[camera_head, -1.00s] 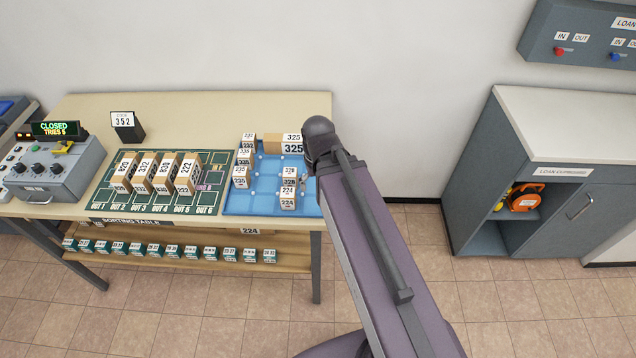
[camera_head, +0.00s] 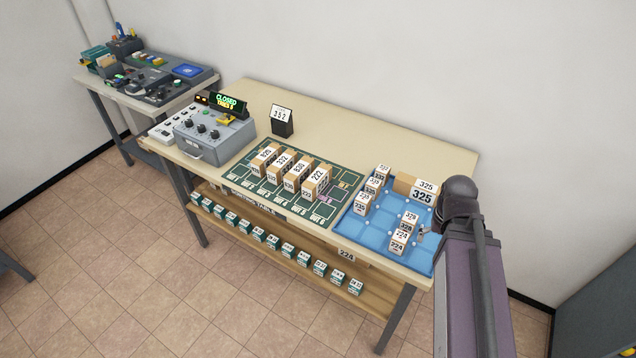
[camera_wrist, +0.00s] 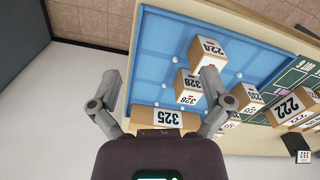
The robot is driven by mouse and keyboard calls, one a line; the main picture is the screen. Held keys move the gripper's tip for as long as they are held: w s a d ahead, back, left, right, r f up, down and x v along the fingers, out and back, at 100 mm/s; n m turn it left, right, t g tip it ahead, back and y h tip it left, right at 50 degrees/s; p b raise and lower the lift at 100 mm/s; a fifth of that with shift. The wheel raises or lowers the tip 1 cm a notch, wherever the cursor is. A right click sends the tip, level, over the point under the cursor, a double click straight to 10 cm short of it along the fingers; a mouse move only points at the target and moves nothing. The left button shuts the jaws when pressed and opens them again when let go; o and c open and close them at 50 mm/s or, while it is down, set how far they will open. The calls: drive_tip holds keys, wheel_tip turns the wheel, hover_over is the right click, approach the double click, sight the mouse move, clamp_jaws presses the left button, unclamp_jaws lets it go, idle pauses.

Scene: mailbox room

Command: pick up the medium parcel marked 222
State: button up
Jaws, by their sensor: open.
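The parcel marked 222 (camera_head: 315,181) is a brown box with a white label. It stands at the right end of a row of similar parcels on the green sorting mat (camera_head: 345,172). In the wrist view the 222 parcel (camera_wrist: 290,107) is at the right, outside the jaws. My gripper (camera_wrist: 160,95) is open and hangs over the blue tray (camera_wrist: 160,40). The larger parcel marked 325 (camera_wrist: 160,118) lies near the gripper's base, between the fingers' lower parts; contact cannot be told. In the head view my arm hides part of the tray's right side, and the fingertips are hardly visible.
The blue tray also holds small parcels marked 224 (camera_head: 399,242) and 328 (camera_head: 409,221), with several more at its left. A number stand showing 352 (camera_head: 282,122) and a grey control box (camera_head: 215,132) are on the table. The table's back strip (camera_head: 360,133) is clear.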

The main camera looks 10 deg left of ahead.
idle(0.6)
drive_tip(key=w+a+f+h+b, duration=0.1)
drive_tip(key=w+a, duration=0.1)
drive_tip(key=w+a+f+m+t+h+b, duration=0.1)
drive_tip(key=w+a+b, duration=0.1)
drive_tip(key=a, duration=0.1)
drive_tip(key=w+a+f+t+h+b, duration=0.1)
drive_tip(key=w+a+b, duration=0.1)
drive_tip(key=w, duration=0.1)
drive_tip(key=shift+a+f+m, duration=0.3)
drive_tip(key=shift+f, duration=0.1)
drive_tip(key=w+a+t+b, duration=0.1)
drive_tip(key=a+t+b, duration=0.2)
drive_tip(key=a, duration=0.8)
drive_tip(key=w+a+m+t+b, duration=0.1)
drive_tip(key=a+t+b, duration=0.3)
drive_tip(key=a, duration=0.8)
drive_tip(key=w+a+m+t+h+b, duration=0.1)
drive_tip(key=w+a+t+b, duration=0.1)
drive_tip(key=a, duration=0.9)
drive_tip(key=shift+w+a+t+b, duration=0.25)
drive_tip(key=shift+w+t+b, duration=0.15)
drive_tip(key=shift+t+b, duration=0.5)
drive_tip(key=shift+w+f, duration=0.1)
